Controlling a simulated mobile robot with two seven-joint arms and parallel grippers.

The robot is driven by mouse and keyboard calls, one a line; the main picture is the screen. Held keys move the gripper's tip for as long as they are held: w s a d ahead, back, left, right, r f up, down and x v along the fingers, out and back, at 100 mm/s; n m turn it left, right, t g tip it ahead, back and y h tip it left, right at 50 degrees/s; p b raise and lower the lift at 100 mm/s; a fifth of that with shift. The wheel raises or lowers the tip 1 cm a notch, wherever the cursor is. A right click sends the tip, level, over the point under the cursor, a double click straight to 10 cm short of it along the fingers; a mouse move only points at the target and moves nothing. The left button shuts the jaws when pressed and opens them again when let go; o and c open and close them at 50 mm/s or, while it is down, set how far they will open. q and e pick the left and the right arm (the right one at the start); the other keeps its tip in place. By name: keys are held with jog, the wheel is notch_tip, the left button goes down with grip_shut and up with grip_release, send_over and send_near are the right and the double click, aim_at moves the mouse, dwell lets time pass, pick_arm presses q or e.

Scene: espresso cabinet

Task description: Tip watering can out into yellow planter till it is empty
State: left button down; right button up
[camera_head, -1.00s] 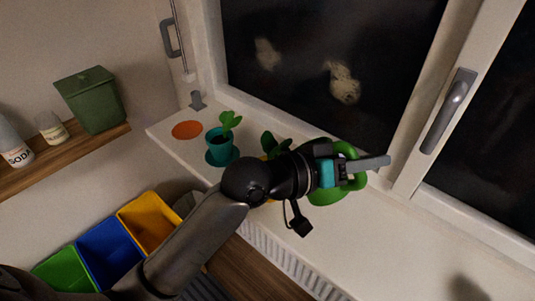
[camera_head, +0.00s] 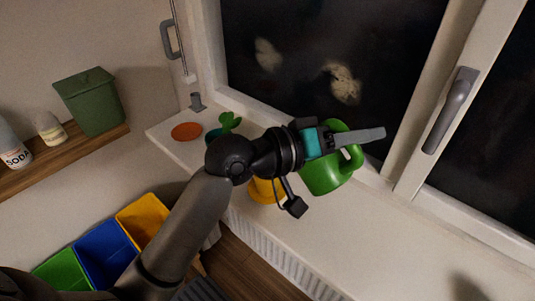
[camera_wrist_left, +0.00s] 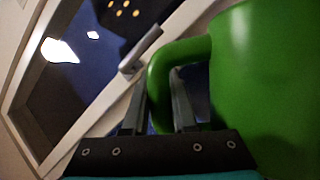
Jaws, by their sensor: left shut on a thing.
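The green watering can (camera_head: 322,180) is held above the white windowsill, beside the yellow planter in the picture. Its body and handle also fill the right of the left wrist view (camera_wrist_left: 265,85). My left gripper (camera_head: 362,138) is shut on the can's handle, with a finger on each side of it in the left wrist view (camera_wrist_left: 160,105). The yellow planter (camera_head: 264,192) stands on the sill, left of the can. My left wrist hides its top and plant. The can's spout and any water are hidden. My right gripper is out of view.
A teal pot with a green plant (camera_head: 229,122) and an orange saucer (camera_head: 186,131) stand farther left on the sill (camera_head: 400,235). The window frame and its handle (camera_head: 450,108) are close on the right. The sill's right part is clear.

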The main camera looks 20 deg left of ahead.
aim_at(355, 157)
pick_arm(q)
jog(key=shift+w+a+r+n+h, duration=0.15)
jog(key=shift+a+r+n, duration=0.2)
jog(key=shift+r, duration=0.15)
jog(key=shift+w+a+r+n+h, duration=0.15)
jog(key=shift+a+r+n, duration=0.15)
jog(key=shift+r, duration=0.2)
jog(key=d+f+m, duration=0.1)
jog(key=s+d+f+y, duration=0.1)
jog(key=f, duration=0.1)
jog(key=d+f+m+p, duration=0.1)
jog(key=shift+s+f+m, duration=0.2)
jog(key=shift+s+m, duration=0.05)
jog(key=shift+m, duration=0.1)
jog(key=s+d+f+m+y+p, duration=0.1)
jog(key=d+f+m+y, duration=0.1)
jog(key=f, duration=0.5)
jog(key=s+d+f+m+y+p, duration=0.1)
jog(key=s+d+f+m+y, duration=0.1)
jog(key=d+f+m, duration=0.2)
jog(key=shift+s+d+f, duration=0.15)
jog(key=shift+d+f, duration=0.8)
jog(key=shift+f, duration=1.05)
